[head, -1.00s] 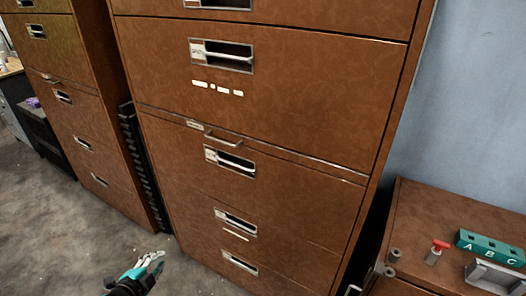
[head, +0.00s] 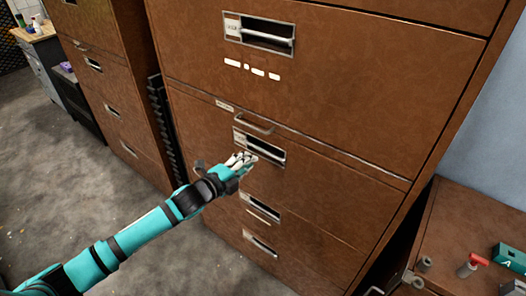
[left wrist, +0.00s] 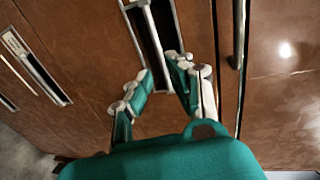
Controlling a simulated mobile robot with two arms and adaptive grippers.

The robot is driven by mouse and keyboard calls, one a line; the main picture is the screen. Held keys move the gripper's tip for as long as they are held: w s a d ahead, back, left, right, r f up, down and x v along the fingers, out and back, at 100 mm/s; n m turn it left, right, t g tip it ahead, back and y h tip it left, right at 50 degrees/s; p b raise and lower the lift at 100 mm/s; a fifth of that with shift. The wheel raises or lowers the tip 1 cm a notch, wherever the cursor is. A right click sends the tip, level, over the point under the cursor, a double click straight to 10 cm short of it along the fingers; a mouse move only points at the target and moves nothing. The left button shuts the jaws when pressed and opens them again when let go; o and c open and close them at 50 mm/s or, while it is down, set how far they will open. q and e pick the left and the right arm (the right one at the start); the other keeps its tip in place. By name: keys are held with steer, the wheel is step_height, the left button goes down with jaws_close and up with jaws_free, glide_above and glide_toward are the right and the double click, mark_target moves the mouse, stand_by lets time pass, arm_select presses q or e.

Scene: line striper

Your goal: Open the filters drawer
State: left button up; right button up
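The tall brown cabinet (head: 330,110) has several drawers with recessed metal handles. Their labels are too small to read, so I cannot tell which drawer is the filters one. My left gripper (head: 245,158) is at the lower left end of the recessed handle (head: 270,152) just below the shelf pull. In the left wrist view, its two fingers (left wrist: 160,88) are spread apart near the end of that handle (left wrist: 152,35). I cannot tell whether they touch it. The drawer is shut. My right gripper is not in view.
A thin bar pull (head: 253,124) sticks out just above that handle. A lower drawer handle (head: 260,207) is below it. A brown side table (head: 460,225) with small items stands at the right. The grey floor (head: 90,190) at the left is clear.

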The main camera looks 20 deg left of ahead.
mark_target(264, 152)
arm_select(q)
steer(key=x, duration=0.8)
jaws_close()
